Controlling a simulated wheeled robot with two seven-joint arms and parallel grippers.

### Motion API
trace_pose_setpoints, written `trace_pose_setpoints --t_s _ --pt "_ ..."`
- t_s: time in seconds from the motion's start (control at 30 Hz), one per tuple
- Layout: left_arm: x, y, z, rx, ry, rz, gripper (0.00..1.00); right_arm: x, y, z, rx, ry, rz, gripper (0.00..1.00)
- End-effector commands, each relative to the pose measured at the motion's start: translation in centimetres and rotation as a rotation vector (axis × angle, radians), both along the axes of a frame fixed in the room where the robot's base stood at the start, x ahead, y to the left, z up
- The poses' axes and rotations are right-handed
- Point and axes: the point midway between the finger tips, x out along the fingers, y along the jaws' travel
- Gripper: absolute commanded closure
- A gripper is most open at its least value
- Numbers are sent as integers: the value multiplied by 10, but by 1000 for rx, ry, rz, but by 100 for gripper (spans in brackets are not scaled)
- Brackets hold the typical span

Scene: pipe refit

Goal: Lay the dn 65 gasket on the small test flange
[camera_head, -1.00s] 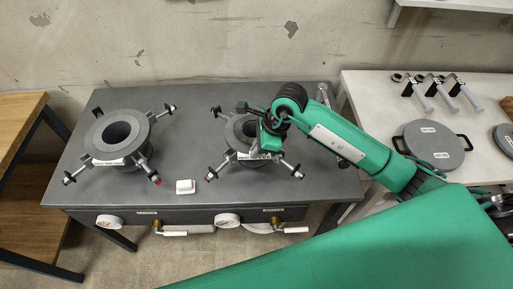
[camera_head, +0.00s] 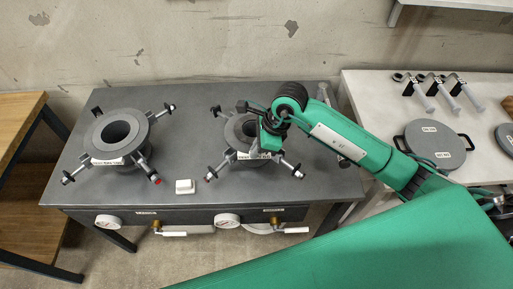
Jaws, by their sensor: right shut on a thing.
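The small test flange (camera_head: 232,131) stands on the dark bench, right of a larger flange. It is a dark grey ring with clamp arms around it and a white label on its front. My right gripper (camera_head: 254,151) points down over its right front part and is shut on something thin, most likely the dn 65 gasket. The gasket is too small and too covered by the gripper to make out, and I cannot tell whether it touches the flange face. My left gripper is not in view.
The larger flange (camera_head: 100,134) with its own clamp arms stands at the left of the bench (camera_head: 185,105). A small white block (camera_head: 185,186) lies between the flanges. Gauges and valve handles line the bench front. A white table (camera_head: 375,95) at right holds a grey lidded disc (camera_head: 440,150) and several clamps.

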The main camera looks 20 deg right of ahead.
Motion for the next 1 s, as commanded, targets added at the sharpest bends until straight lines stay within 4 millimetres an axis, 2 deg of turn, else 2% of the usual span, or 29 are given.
trace_pose_setpoints --t_s 0.2,0.3,0.37,0.57,0.67,0.7,1.0 --pt "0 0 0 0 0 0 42 0 0 0 0 0 0 100" --pt "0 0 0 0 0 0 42 0 0 0 0 0 0 77" --pt "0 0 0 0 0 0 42 0 0 0 0 0 0 67" --pt "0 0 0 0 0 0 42 0 0 0 0 0 0 67" --pt "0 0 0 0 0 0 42 0 0 0 -1 1 -1 48" --pt "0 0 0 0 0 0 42 0 0 0 -1 1 -1 45" --pt "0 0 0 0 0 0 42 0 0 0 0 0 0 45"
